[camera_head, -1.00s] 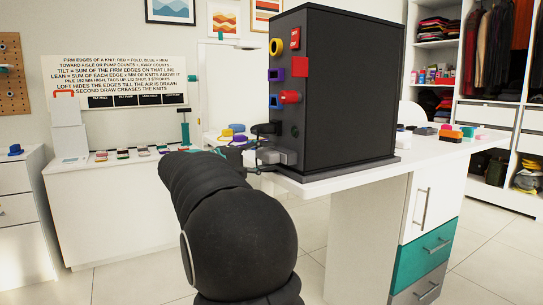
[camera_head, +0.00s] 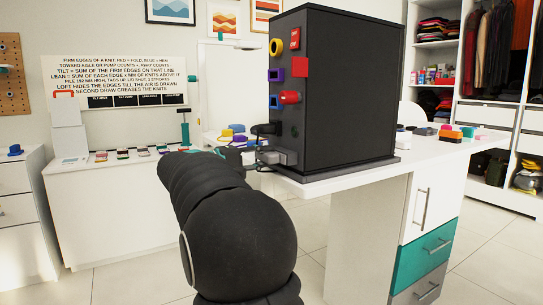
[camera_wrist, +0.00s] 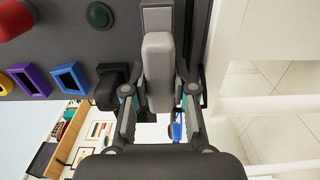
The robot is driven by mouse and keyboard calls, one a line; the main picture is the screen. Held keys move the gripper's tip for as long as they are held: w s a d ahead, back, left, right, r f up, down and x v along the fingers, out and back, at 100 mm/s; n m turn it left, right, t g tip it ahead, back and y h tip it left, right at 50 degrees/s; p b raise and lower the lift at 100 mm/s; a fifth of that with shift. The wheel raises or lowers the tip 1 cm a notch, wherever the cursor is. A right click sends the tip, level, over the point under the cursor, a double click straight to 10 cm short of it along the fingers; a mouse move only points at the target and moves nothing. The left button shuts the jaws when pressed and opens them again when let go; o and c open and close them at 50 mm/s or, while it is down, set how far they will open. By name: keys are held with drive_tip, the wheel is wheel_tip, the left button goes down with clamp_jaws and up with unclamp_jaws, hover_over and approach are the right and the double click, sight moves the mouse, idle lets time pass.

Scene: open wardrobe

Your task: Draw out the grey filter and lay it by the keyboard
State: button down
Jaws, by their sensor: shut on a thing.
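The grey filter (camera_wrist: 158,62) is a pale block with rounded corners in the wrist view. Its far end meets a grey strip on the dark panel of the black cabinet (camera_head: 340,95). My gripper (camera_wrist: 159,92) is closed around the filter, with one finger on each side. In the head view the filter (camera_head: 284,156) shows low at the cabinet's left face, close to the table top, and my arm partly hides the gripper there. I cannot tell how far it is out of the cabinet. I cannot make out a keyboard.
A black knob (camera_wrist: 112,86) sits close beside my left finger in the wrist view. Colored square ports and a green button (camera_wrist: 99,15) are on the same panel. The white table (camera_head: 340,181) has a narrow clear edge before the cabinet. Small colored items lie behind.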

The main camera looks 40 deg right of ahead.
drive_tip(key=shift+v, duration=1.85)
idle(1.6)
drive_tip(key=shift+v, duration=1.9)
